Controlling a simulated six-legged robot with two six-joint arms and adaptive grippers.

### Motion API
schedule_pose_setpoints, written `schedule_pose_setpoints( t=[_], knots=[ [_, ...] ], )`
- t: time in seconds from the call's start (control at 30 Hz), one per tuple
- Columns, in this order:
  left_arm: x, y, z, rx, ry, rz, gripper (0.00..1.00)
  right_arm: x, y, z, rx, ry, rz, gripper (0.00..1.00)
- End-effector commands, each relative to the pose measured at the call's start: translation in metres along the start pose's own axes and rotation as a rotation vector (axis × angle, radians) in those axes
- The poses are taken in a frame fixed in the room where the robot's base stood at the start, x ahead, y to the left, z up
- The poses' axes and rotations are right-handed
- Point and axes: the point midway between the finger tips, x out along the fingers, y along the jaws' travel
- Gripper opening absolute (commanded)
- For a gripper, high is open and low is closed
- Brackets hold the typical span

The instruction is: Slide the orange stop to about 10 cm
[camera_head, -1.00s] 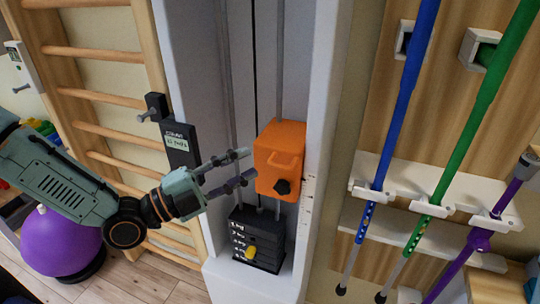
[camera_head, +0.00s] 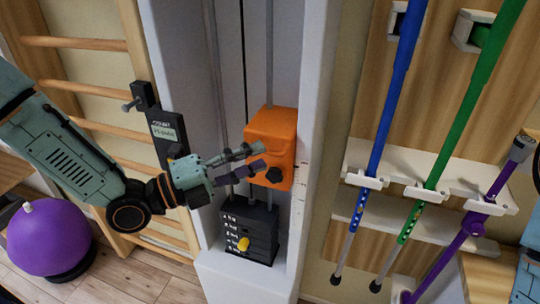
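The orange stop (camera_head: 284,122) is a block on the vertical rods of a white-framed weight column. It has a dark knob (camera_head: 274,174) low on its front. My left gripper (camera_head: 260,158) comes in from the left. Its two fingers are a little apart, with nothing seen between them. The fingertips overlap the stop's left front in the picture; I cannot tell whether they touch it. No scale marks can be read beside the stop. My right gripper is not in view; part of my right arm shows at the lower right edge.
A black weight stack (camera_head: 262,222) with a yellow pin (camera_head: 243,244) sits below the stop. A dark labelled bracket (camera_head: 165,130) and wooden wall bars stand left. A purple ball (camera_head: 48,238) is at lower left. Blue, green and purple poles hang in a rack (camera_head: 400,165) at right.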

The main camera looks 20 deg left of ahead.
Motion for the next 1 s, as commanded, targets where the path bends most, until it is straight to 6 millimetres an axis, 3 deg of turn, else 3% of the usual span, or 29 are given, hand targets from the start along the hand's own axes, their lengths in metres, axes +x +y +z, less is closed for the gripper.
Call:
schedule_pose_setpoints(
  t=[0.5,0.97,1.0],
  knots=[
    [0.037,0.001,0.000,0.001,0.001,0.001,0.33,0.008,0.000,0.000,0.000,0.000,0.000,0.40],
    [0.042,0.000,0.001,0.000,-0.001,-0.001,0.33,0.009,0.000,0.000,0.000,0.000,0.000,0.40],
    [0.042,0.000,0.001,0.000,-0.001,-0.001,0.29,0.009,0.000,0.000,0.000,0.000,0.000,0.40]
  ],
)
